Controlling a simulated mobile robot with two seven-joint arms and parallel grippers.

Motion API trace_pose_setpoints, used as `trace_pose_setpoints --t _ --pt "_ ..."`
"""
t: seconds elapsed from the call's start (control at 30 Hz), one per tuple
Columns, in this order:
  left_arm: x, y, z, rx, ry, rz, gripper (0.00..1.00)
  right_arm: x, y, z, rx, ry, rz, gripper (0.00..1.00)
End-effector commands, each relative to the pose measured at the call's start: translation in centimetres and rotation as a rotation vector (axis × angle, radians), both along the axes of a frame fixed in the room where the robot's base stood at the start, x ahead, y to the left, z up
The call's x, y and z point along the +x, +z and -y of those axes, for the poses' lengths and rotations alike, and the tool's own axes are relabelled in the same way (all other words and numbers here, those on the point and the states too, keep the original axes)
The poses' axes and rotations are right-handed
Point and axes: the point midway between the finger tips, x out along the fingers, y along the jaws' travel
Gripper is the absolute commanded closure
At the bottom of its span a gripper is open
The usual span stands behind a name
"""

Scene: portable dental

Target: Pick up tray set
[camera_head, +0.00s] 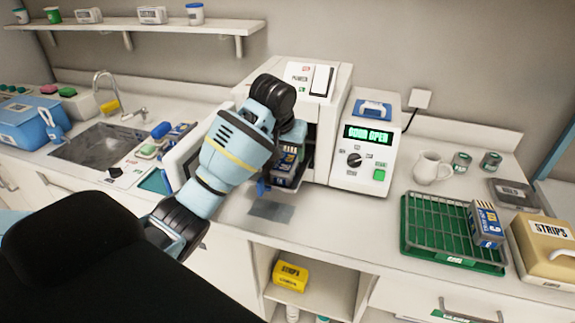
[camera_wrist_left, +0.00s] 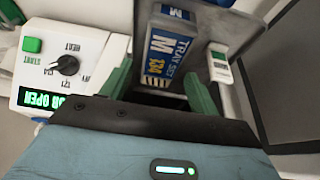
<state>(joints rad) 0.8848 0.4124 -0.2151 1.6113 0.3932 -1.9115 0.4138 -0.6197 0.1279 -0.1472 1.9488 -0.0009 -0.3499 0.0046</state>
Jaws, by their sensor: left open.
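A blue and white tray set (camera_wrist_left: 170,55) marked "TRAY SET M" sits on a grey metal tray inside the open sterilizer (camera_head: 297,85). In the head view the tray set (camera_head: 286,158) is partly hidden by my left arm. My left gripper (camera_wrist_left: 158,82) is open, with one green finger on each side of the tray set's near end; I cannot tell whether they touch it. In the head view my left gripper (camera_head: 280,160) is at the chamber mouth. A similar blue and white pack (camera_head: 486,224) stands on a green rack at the right. My right gripper is not in view.
The sterilizer's door (camera_head: 184,156) is swung open at the left; its display reads "DOOR OPEN". The green rack (camera_head: 420,235), a white jug (camera_head: 431,167) and a tan "STRIPS" box (camera_head: 545,250) stand to the right. The counter in front of the control panel is clear.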

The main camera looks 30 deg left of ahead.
Motion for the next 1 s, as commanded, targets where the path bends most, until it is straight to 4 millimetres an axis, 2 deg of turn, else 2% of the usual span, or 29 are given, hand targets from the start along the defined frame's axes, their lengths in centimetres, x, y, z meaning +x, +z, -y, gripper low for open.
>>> trace_pose_setpoints --t 0.1,0.4,0.73,1.0 --pt "0.1 -0.5 -0.1 0.000 0.000 0.000 0.39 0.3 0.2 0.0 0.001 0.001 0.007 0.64" --pt "1.2 -4.2 -0.6 0.001 0.000 -0.001 0.39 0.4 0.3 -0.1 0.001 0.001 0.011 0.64" --pt "1.5 -4.9 -0.7 0.001 -0.001 0.001 0.39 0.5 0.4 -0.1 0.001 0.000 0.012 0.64" --pt "1.5 -4.9 -0.7 0.000 0.000 0.001 0.73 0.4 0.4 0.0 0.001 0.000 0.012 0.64"
